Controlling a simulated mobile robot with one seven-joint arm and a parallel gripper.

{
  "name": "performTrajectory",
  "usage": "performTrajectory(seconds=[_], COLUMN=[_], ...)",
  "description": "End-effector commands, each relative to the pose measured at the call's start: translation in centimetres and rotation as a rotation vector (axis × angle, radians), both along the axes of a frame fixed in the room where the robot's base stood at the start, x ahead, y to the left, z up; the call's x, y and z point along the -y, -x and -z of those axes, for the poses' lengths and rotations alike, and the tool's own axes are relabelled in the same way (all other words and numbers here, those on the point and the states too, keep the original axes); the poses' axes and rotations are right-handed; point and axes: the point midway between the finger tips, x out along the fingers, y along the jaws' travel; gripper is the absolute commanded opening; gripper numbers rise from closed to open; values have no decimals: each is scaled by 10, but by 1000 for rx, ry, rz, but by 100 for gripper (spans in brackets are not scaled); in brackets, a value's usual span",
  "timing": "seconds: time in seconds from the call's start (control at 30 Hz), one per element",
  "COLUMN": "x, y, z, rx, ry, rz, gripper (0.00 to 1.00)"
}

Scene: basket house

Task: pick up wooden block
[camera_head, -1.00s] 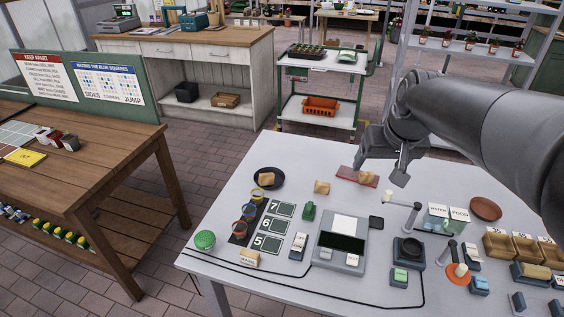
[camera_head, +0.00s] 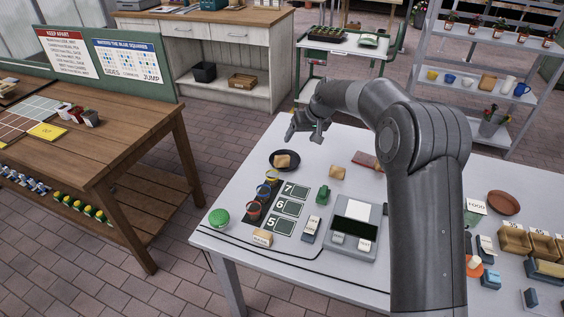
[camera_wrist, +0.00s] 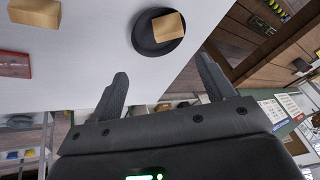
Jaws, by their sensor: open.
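One wooden block (camera_head: 282,161) rests in a round black dish (camera_head: 296,168) near the table's far left edge; in the wrist view the block (camera_wrist: 168,27) and dish (camera_wrist: 143,38) lie beyond my fingers. A second wooden block (camera_head: 337,173) stands on the white table to its right, and this block also shows in the wrist view (camera_wrist: 34,12). My gripper (camera_head: 305,138) is open and empty, above and just behind the dish. Its spread fingers show in the wrist view (camera_wrist: 161,72). My arm hides part of the table.
A red flat piece (camera_head: 364,159) lies right of the blocks, partly behind my arm. A wooden table (camera_head: 120,150) stands at left across a floor gap.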

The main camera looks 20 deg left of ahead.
Motion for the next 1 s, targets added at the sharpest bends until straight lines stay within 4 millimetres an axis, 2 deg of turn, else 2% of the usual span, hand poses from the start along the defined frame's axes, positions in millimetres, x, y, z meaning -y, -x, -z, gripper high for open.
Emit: performTrajectory(seconds=[0.03,0.13,0.37,0.6,0.77,1.0], x=[-8,-17,-28,-43,-47,-64], y=[-3,-6,-9,-13,-14,-10], z=[10,21,39,72,80,111], rx=[-5,-9,-13,-13,-12,-12], ry=[-6,-13,-16,-14,-16,-15], rz=[-9,-20,-25,-24,-24,-25], gripper=[75,75,75,75,75,75])
